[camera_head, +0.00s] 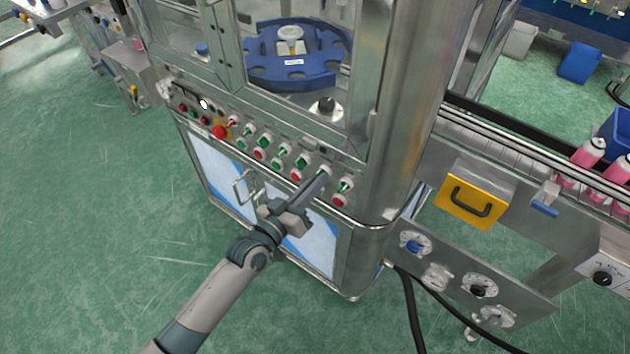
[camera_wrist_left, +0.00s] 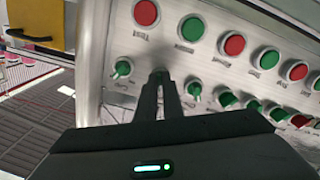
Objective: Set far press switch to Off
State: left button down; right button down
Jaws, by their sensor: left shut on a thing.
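A row of green-handled rotary switches with red and green buttons runs along the machine's steel control panel (camera_head: 262,148). My left gripper (camera_head: 323,177) reaches this panel near its right end. In the left wrist view its fingers (camera_wrist_left: 160,78) are closed together on a switch that they almost fully hide. One switch (camera_wrist_left: 122,69) is free on the left of the fingers, and another (camera_wrist_left: 194,89) on the right. I cannot read which label belongs to the far press switch, nor the held switch's setting. My right gripper is not in view.
A red emergency button (camera_head: 219,132) sits on the panel's left part. Below it is a door handle (camera_head: 245,186). A yellow box (camera_head: 475,196) and a conveyor with pink cans (camera_head: 589,152) stand right. Black hoses (camera_head: 411,300) hang below. Green floor is free at left.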

pick_arm(q)
jog(key=shift+n, duration=0.5)
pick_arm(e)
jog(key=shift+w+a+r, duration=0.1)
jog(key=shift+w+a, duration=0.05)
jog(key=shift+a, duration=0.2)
pick_arm(q)
jog(key=c, duration=1.9)
grip_release()
jog(key=shift+s+a, duration=0.1)
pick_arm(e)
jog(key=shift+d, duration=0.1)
